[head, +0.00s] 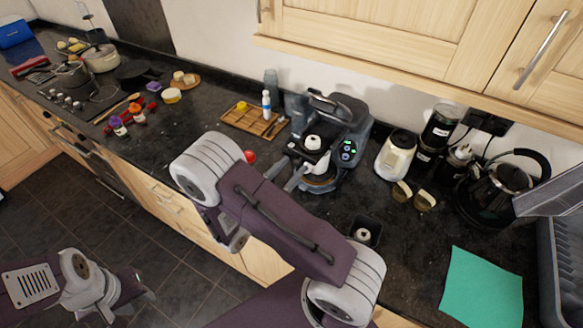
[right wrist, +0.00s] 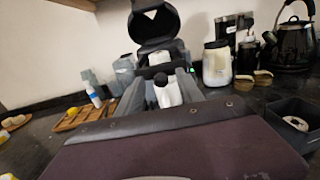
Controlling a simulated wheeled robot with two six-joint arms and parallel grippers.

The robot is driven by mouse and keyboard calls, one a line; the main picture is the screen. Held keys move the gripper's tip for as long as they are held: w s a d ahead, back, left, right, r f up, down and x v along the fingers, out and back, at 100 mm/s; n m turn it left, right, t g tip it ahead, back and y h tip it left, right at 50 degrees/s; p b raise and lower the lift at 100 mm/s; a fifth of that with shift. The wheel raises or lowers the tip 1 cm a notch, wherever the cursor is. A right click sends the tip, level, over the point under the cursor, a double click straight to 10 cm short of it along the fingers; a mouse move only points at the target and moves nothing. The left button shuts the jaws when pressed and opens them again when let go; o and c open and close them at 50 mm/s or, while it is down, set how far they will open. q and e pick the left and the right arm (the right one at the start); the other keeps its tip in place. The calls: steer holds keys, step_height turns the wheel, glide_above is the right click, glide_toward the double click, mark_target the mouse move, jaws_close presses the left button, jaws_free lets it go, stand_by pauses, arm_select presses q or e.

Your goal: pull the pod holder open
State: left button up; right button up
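The grey coffee machine (head: 354,122) stands against the back wall, and its dark upper part (right wrist: 158,28) looks raised in the right wrist view. A white piece with a dark knob, apparently the pod holder (head: 314,158), is at its front; it also shows in the right wrist view (right wrist: 167,95). My right gripper (head: 288,176) is at the machine's front left. Its two fingers (right wrist: 160,98) are apart, with the white piece seen between them; I cannot tell whether they touch it. My left gripper (head: 146,292) is low at the left over the floor, its fingers too small to judge.
A wooden tray (head: 240,122) with a bottle (head: 266,104) is left of the machine. A cream canister (head: 396,155), glass cups (head: 424,201), a small dark bin (head: 367,231) and a black kettle (head: 490,190) are right. A green cloth (head: 482,288) lies on the counter.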

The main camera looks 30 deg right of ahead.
steer(key=shift+a, duration=0.1)
steer(key=shift+a+f, duration=0.1)
steer(key=shift+f, duration=0.05)
steer(key=b+v, duration=0.2)
steer(key=v, duration=0.6)
steer(key=shift+s+a+b, duration=0.2)
steer(key=shift+a+b, duration=0.1)
steer(key=shift+b, duration=0.05)
